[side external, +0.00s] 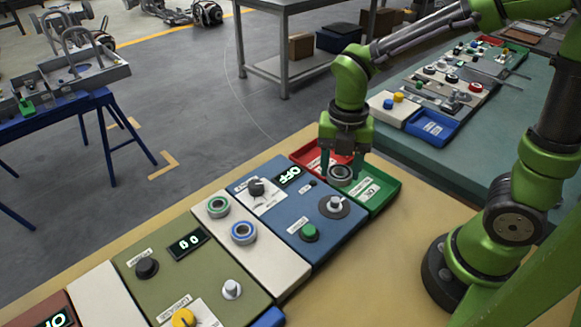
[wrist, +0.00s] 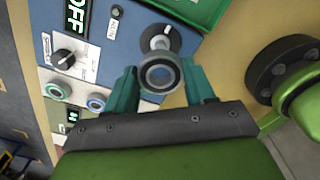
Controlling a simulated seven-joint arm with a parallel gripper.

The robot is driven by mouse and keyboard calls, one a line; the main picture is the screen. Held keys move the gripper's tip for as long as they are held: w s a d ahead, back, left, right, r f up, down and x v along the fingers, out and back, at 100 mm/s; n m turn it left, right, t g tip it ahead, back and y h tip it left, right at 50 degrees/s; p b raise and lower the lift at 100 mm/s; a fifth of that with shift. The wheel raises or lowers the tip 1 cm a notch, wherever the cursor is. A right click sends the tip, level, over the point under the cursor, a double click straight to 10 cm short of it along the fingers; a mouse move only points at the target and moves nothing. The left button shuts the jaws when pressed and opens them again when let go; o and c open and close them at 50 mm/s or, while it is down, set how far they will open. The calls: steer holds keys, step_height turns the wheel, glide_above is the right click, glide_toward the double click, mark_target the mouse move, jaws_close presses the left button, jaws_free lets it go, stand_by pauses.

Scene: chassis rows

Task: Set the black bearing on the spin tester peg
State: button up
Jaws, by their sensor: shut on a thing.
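The black bearing (side external: 341,174) is a dark ring with a pale inner ring. My gripper (side external: 343,168) is shut on it, and in the wrist view the bearing (wrist: 160,74) sits between the two teal fingers. It is held in the air, beside the peg and apart from it as far as I can tell. The metal peg (side external: 335,202) stands on a dark disc on the blue panel (side external: 272,205), which has an OFF display. In the wrist view the peg (wrist: 160,41) shows just beyond the bearing, with its base partly hidden.
A pale plate holds a green-ringed bearing (side external: 218,206) and a blue-ringed bearing (side external: 243,232). An olive panel (side external: 150,292) has another peg (side external: 231,288). A green tray (side external: 378,188) and red tray (side external: 312,156) stand behind the blue panel.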

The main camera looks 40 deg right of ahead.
steer(key=shift+f, duration=3.95)
steer(key=o, duration=1.2)
steer(key=shift+r, duration=0.1)
step_height(320, 180, up, 17)
steer(key=shift+f, duration=0.15)
